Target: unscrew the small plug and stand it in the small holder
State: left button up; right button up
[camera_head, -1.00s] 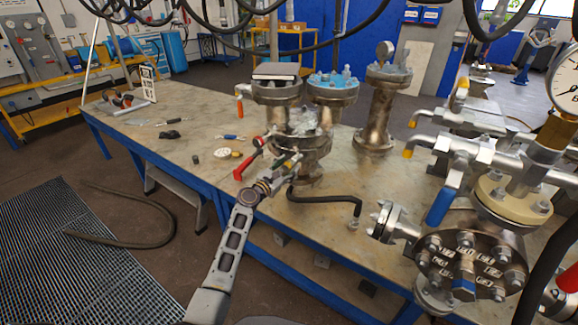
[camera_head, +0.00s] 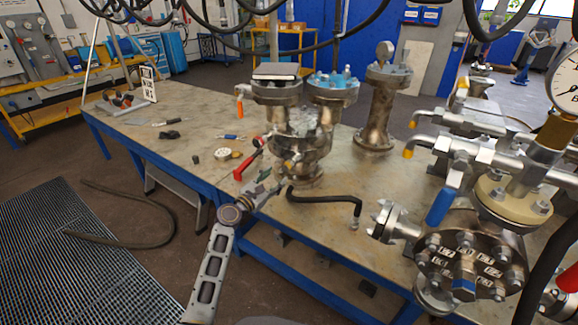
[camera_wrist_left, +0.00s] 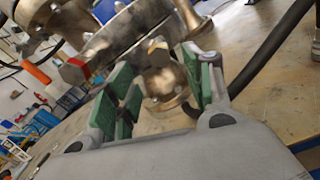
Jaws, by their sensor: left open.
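The metal flanged vessel (camera_head: 310,140) stands on the table in front of my left gripper. My left gripper (camera_head: 277,178) is open and low beside the vessel's near side. In the left wrist view its green-padded fingers (camera_wrist_left: 158,80) stand apart with nothing clamped between them. Beyond them, a hex head with a yellowish mark (camera_wrist_left: 157,49) shows in the gap, and one with a red band (camera_wrist_left: 75,70) shows left of the fingers. I cannot tell which of these is the small plug. I cannot make out the small holder. My right gripper is not in view.
A red-handled lever (camera_head: 248,163) is close to my left gripper. A black bent hose (camera_head: 325,198) lies right of it. Another flanged column (camera_head: 378,115) stands behind. Valves and a large bolted flange (camera_head: 465,265) crowd the right. The table's left part (camera_head: 190,120) has free room among small tools.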

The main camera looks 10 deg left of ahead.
pick_arm(q)
jog(key=shift+v, duration=1.75)
jog(key=shift+c, duration=0.4)
